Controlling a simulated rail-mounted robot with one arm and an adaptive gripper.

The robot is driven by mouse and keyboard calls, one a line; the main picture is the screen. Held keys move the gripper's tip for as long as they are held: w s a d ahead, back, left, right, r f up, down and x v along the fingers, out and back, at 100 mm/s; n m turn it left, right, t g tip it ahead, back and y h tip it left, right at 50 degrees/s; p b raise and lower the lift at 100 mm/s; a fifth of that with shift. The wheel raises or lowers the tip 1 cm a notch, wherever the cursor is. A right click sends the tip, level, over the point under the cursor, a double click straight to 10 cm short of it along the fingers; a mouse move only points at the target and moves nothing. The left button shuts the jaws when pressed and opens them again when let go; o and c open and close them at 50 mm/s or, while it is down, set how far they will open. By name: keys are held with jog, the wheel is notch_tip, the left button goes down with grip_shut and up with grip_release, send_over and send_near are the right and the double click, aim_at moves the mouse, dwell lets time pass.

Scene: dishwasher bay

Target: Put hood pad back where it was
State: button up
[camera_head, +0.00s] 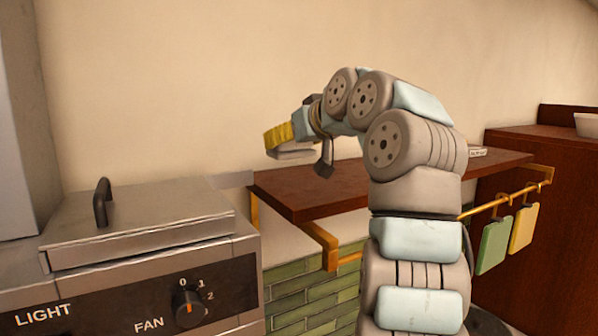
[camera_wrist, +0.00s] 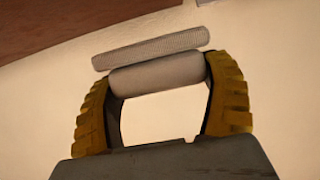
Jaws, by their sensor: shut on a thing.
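The hood pad (camera_wrist: 150,48) looks like a pale grey, mesh-faced slab with a rounded grey bar along it. In the wrist view it lies across the tips of my gripper (camera_wrist: 160,85), whose yellow ribbed fingers are on either side of the grey bar. In the head view my gripper (camera_head: 281,138) is above the left end of the brown shelf, near the wall, with the grey pad (camera_head: 291,151) at its lower side. My gripper is shut on the pad. The pad's far side is hidden.
The brown shelf (camera_head: 310,188) has a brass rail with a green pad (camera_head: 494,245) and a yellow pad (camera_head: 523,228) hanging from it. A small pale object (camera_head: 478,152) lies at its far right. A metal unit with a handled lid (camera_head: 140,220) and fan knob (camera_head: 188,308) stands left.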

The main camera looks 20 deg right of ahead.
aim_at(299, 186)
jog(key=shift+w+d+f+p, duration=0.2)
jog(key=shift+w+d+f, duration=0.15)
jog(key=shift+f, duration=0.2)
jog(key=shift+w+d+f+p, duration=0.15)
jog(key=shift+w+d+f, duration=0.2)
jog(key=shift+f, duration=0.2)
jog(key=shift+w+d+f+p, duration=0.2)
jog(key=shift+f, duration=0.25)
jog(key=shift+w+d+f+p, duration=0.2)
jog(key=shift+f, duration=0.2)
jog(key=shift+f+p, duration=0.85)
jog(key=shift+f, duration=0.5)
jog(key=shift+f, duration=0.1)
jog(key=o, duration=1)
jog(key=shift+f, duration=0.1)
jog(key=shift+r, duration=0.2)
jog(key=b+v, duration=0.4)
jog(key=v, duration=0.8)
